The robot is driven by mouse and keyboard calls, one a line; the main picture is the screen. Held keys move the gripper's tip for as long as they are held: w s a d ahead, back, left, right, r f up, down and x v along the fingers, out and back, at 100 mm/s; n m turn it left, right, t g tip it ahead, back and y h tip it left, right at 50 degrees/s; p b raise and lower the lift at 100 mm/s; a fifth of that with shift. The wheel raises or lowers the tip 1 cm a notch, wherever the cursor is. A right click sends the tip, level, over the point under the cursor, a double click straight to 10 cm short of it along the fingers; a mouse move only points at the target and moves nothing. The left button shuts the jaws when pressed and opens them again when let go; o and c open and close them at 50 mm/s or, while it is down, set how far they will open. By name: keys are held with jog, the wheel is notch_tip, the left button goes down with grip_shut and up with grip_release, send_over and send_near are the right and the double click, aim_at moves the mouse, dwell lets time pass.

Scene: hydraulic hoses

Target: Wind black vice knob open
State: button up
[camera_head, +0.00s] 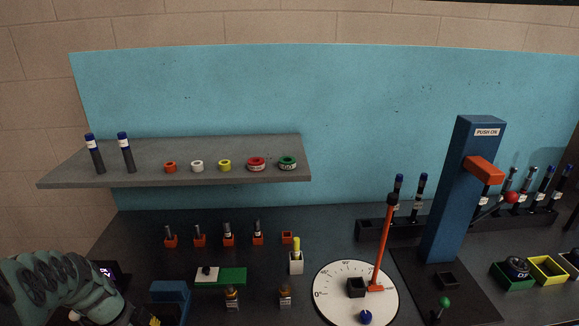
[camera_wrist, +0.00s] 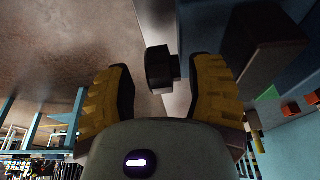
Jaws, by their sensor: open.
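The black vice knob (camera_wrist: 158,66) shows in the wrist view as a short dark cylinder on the side of the blue vice (camera_wrist: 205,35). My gripper (camera_wrist: 163,72) is open, with one yellow-and-black finger on each side of the knob. A gap shows between the knob and each finger, and whether either touches is hard to tell. In the head view the blue vice (camera_head: 170,291) stands at the lower left on the dark bench. My gripper (camera_head: 140,314) is partly cut off by the bottom edge just left of it. The knob cannot be made out there.
A green and white plate (camera_head: 232,275) lies right of the vice. Orange holders (camera_head: 228,239) with upright pieces stand behind. A grey shelf (camera_head: 215,174) hangs above the bench. A round white dial (camera_head: 335,300) with a red lever (camera_head: 383,245) is further right.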

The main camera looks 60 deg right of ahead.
jog(key=shift+s+d+r+t+y+p, duration=0.15)
jog(key=shift+t+y+p, duration=0.45)
jog(key=shift+p, duration=0.55)
jog(key=shift+s+d+f+t+y+p, duration=0.1)
jog(key=shift+t+y+p, duration=0.3)
jog(key=shift+t+p, duration=0.55)
jog(key=shift+p, duration=0.35)
jog(key=shift+r, duration=0.1)
